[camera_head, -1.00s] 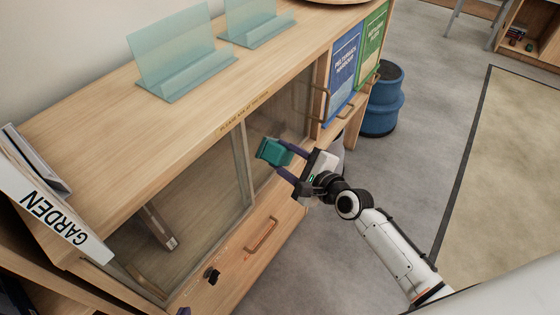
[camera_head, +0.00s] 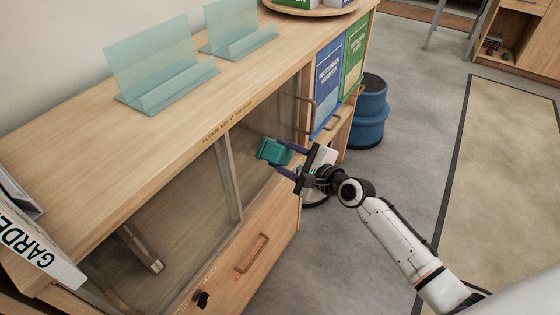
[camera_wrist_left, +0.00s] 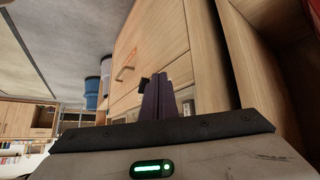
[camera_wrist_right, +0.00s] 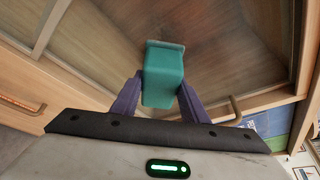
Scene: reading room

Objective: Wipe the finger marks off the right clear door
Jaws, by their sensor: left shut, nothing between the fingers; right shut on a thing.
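My right gripper (camera_head: 276,156) is shut on a teal wiping block (camera_head: 271,151). It holds the block in front of the right clear door (camera_head: 286,114) of the wooden cabinet. In the right wrist view the block (camera_wrist_right: 162,75) sits between the purple fingers, with the brownish pane (camera_wrist_right: 220,40) behind it. I cannot tell whether the block touches the pane. I cannot make out finger marks. My left gripper (camera_wrist_left: 166,82) shows only in its own wrist view, shut and empty, with the cabinet's wooden front beyond it.
Blue and green books (camera_head: 328,85) stand to the right.

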